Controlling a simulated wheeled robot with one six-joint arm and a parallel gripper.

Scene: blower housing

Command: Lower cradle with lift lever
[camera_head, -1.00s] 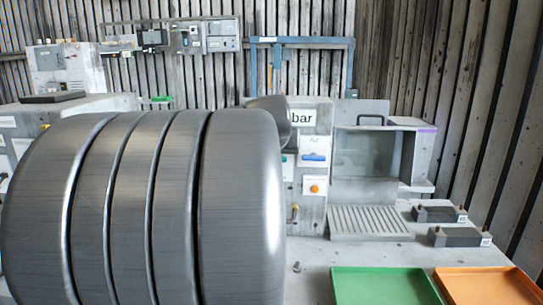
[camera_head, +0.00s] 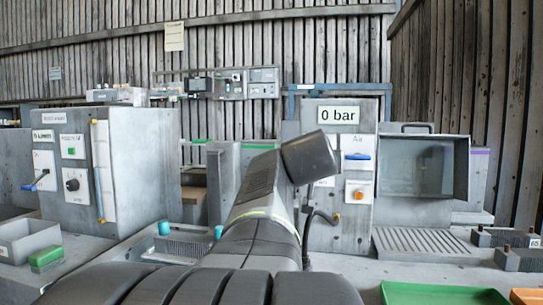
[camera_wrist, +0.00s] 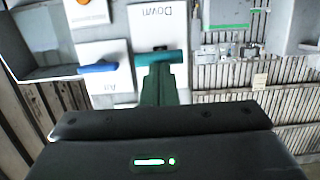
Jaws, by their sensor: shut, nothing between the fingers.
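The lift lever (camera_wrist: 172,57) shows in the wrist view as a teal bar lying across a white plate marked "Down" (camera_wrist: 157,20), which appears upside down. My gripper (camera_wrist: 157,72) points at this lever, its dark green fingers shut and empty. The fingertips overlap the lever in the picture; whether they touch it I cannot tell. In the head view my arm covers the lever and its plate, and the gripper's fingers are hidden. I cannot make out the cradle in either view.
A blue air lever (camera_head: 357,156) and an orange button (camera_head: 359,194) sit on the panel under a "0 bar" sign (camera_head: 338,115). A clear-fronted box (camera_head: 420,166) stands right of it. Left is a grey cabinet (camera_head: 150,150). A green tray (camera_head: 440,294) lies at front right.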

